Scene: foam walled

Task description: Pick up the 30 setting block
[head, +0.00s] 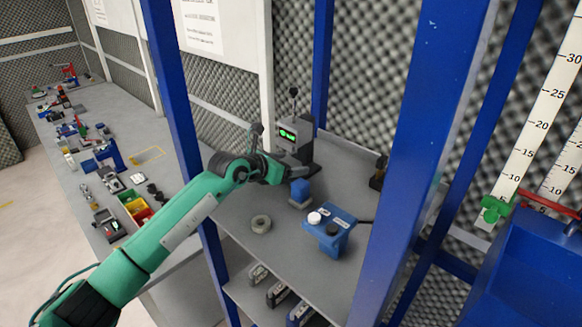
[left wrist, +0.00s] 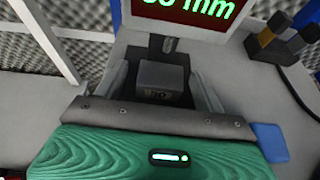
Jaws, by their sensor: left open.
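In the left wrist view a small grey block (left wrist: 160,83) with a dark marking on its front stands between the two fingers of my left gripper (left wrist: 162,72). The marking is too small to read surely. The fingers are open, one on each side of the block, and I see no clear grip on it. A dark spindle tip stands just behind or above the block; I cannot tell if they touch. In the head view my left gripper (head: 289,173) is at the foot of the gauge stand and hides the block. My right gripper does not show.
A gauge with a lit display (head: 288,134) stands behind the gripper; its wrist-view readout (left wrist: 195,12) is cut off, ending "mm". Blue posts (head: 414,150) flank the shelf.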

